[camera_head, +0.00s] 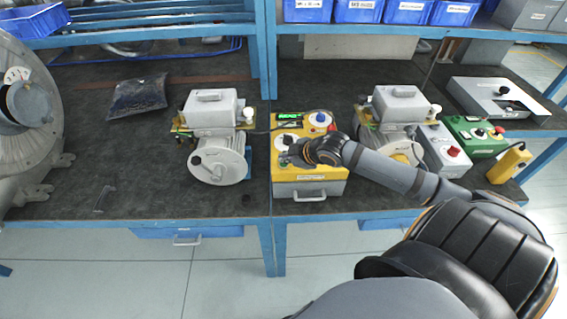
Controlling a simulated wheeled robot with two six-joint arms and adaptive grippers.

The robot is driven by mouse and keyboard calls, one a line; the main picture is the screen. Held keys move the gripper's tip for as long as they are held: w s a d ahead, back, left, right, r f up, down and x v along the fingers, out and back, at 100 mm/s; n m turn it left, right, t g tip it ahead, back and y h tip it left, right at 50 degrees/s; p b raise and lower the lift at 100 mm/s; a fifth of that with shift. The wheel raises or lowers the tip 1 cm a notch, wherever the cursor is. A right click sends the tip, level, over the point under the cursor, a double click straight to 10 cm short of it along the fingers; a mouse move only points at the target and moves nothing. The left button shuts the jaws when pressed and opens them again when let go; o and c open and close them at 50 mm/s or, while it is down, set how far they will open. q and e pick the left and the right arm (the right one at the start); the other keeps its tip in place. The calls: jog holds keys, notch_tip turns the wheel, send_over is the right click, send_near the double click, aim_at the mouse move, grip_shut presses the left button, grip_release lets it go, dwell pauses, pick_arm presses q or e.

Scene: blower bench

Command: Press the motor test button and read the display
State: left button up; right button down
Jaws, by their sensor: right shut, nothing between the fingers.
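The yellow tester box (310,173) stands at the middle of the bench front. Its small lit green display (289,116) is at the top left of the panel; its text is too small to read. A round knob with a blue centre (320,119) sits right of the display. My right gripper (287,158) is shut and empty, low over the left part of the panel. It hides part of the panel, and I cannot tell whether it touches a button. My left gripper is out of view.
Grey motors stand left (219,163) and right (395,117) of the tester box. A grey box with a red button (446,155), a green box (475,137) and a yellow pendant (510,163) are at the right. A large blower (27,125) fills the left edge. Bench (100,180) is mostly clear at left.

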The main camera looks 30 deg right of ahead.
jog(key=shift+f+b, duration=0.3)
jog(key=shift+f, duration=0.1)
dwell(0.4)
jog(key=shift+r, duration=0.1)
jog(key=shift+r+p, duration=0.75)
jog(key=shift+p, duration=0.15)
notch_tip(320, 180, up, 5)
jog(key=p, duration=0.5)
jog(key=shift+r, duration=0.1)
dwell(0.5)
